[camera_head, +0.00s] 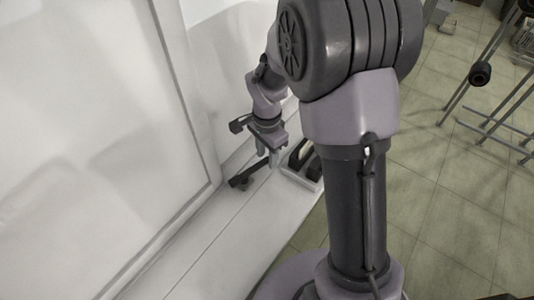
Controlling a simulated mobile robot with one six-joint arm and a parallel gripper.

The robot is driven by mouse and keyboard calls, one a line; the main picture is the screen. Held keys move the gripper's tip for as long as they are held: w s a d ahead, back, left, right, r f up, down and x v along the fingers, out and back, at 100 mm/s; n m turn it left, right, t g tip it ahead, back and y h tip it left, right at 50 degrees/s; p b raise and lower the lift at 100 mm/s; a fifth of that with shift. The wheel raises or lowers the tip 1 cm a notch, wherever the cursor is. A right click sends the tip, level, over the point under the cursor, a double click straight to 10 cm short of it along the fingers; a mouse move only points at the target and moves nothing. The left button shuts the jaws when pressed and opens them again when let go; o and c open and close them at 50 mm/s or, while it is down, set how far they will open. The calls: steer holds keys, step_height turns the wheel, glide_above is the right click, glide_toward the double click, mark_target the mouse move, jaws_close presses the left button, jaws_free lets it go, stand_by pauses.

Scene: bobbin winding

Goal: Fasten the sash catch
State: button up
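The sash catch (245,182) looks like a small dark lever on a short mount, on the white ledge at the foot of the window frame. Its arm slants up to the right. My gripper (268,156) points down right over the upper right end of this lever. Two pale fingertips show, one on each side of that end or just above it. The view is too small to tell whether they touch the lever or how far they are apart.
A white tray (315,183) with dark items (300,154) stands on the ledge just right of my gripper. The large white window panel (90,130) rises on the left. The ledge (215,235) is clear toward the front. A metal rack (490,90) stands on the tiled floor at right.

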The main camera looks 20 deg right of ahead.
jaws_close()
stand_by(1.4)
